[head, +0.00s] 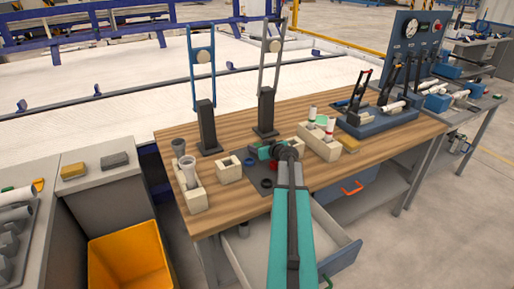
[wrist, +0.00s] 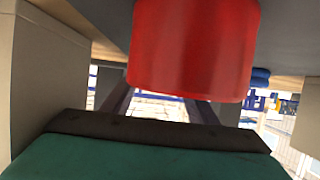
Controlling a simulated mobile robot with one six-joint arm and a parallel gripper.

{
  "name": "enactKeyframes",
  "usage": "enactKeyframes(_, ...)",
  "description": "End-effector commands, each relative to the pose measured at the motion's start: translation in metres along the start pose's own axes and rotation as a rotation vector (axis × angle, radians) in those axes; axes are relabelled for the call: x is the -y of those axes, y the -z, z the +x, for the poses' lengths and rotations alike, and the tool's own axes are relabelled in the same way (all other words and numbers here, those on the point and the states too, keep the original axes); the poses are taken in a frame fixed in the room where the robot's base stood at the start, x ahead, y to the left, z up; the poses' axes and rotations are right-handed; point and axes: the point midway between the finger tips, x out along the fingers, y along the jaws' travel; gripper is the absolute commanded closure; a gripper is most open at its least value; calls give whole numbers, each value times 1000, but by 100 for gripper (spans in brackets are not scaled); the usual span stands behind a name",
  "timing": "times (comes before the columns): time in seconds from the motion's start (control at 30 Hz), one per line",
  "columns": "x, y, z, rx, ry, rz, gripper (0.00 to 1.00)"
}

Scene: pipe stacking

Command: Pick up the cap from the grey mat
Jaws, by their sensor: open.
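The grey mat (head: 250,188) lies on the wooden table near its front edge. In the wrist view, which looks upside down, a large red cap (wrist: 193,45) adjoins the grey surface at the top. It overlaps the view of my fingers, and its far side is hidden. My gripper (head: 262,151) is low over the back of the mat in the head view, where it hides much of what is beside it. My gripper (wrist: 160,108) is open, with its two dark fingers apart. I cannot tell whether they touch the cap. A small blue cap (head: 248,161) is left of my gripper.
A holed wooden block (head: 228,171) and a block with grey pipes (head: 193,197) stand left of the mat. A block with banded pipes (head: 320,143) stands right. Two dark upright stands (head: 207,128) (head: 267,108) rise behind. An open drawer (head: 335,255) juts out in front.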

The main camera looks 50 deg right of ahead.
Motion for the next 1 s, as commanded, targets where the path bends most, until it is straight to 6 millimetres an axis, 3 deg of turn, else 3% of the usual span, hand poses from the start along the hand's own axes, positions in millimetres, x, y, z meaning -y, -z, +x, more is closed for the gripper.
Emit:
enactKeyframes(0.07, 0, 0, 0, 0, 0, 0, 49)
enactKeyframes(0.3, 0, 0, 0, 0, 0, 0, 89)
enactKeyframes(0.73, 0, 3, -1, 0, 0, 0, 90)
enactKeyframes(1.0, 0, 18, -8, -2, -1, -1, 90)
